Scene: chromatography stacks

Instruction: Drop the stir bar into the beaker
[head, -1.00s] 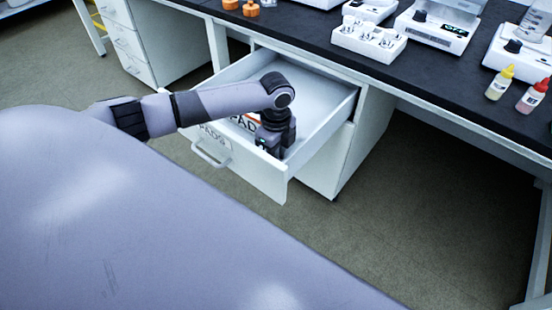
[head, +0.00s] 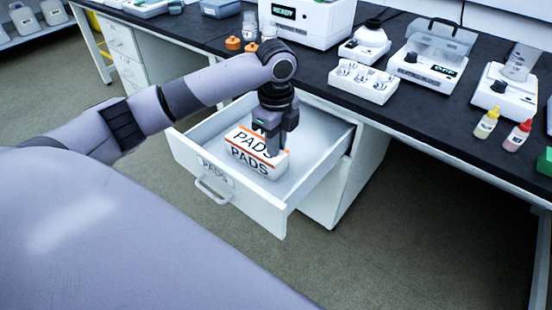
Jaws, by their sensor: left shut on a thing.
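My left gripper (head: 276,148) points down over the open drawer, in front of or against a white box marked PADS (head: 250,160). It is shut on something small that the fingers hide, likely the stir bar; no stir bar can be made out. A clear glass vessel, which looks like the beaker (head: 519,65), stands on a white device with a dark knob at the right of the bench. My right gripper is not in view.
The white drawer (head: 276,222) is pulled out below the black bench (head: 432,112). A white holder with small glassware (head: 362,88), a balance (head: 430,68), a yellow-capped bottle (head: 486,124) and a red-capped bottle (head: 517,136) stand on the bench. Orange pieces (head: 233,43) stand farther left.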

